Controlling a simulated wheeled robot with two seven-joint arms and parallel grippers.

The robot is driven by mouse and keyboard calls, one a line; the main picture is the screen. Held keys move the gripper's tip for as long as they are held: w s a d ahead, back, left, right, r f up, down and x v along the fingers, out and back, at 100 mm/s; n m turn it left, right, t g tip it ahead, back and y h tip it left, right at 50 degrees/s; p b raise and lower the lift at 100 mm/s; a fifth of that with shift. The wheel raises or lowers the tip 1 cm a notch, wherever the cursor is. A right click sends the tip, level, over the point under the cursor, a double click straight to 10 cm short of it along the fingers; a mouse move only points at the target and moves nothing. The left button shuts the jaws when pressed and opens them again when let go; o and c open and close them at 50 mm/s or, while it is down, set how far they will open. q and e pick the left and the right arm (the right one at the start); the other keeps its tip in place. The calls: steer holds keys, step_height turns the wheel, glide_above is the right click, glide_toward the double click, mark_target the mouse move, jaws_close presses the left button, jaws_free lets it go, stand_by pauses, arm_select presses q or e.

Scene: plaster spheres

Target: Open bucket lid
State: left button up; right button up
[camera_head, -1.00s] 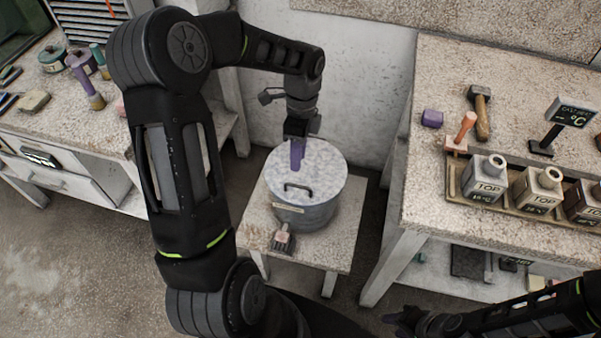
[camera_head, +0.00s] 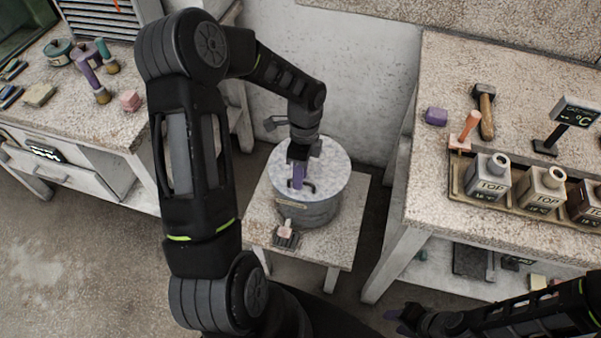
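A grey metal bucket (camera_head: 318,213) stands on a small low table between the two benches. Its round speckled lid (camera_head: 331,167) lies on top, with a dark bar handle (camera_head: 308,184) near the front. My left gripper (camera_head: 298,181) points down over the lid, its purple fingers at the handle and partly covering it. Whether the fingers are closed on the handle cannot be told. My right gripper (camera_head: 400,318) is low at the bottom right, away from the bucket, with its purple fingertips partly showing.
The small table (camera_head: 340,236) also holds a brush (camera_head: 286,236) in front of the bucket. The right bench (camera_head: 440,150) carries a hammer (camera_head: 485,115), a purple block (camera_head: 436,116) and a tray of bottles. The left bench (camera_head: 75,115) holds pots and tools. A wall stands behind.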

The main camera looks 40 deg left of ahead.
arm_select(q)
steer(key=shift+c, duration=0.4)
jaws_close()
stand_by(0.9)
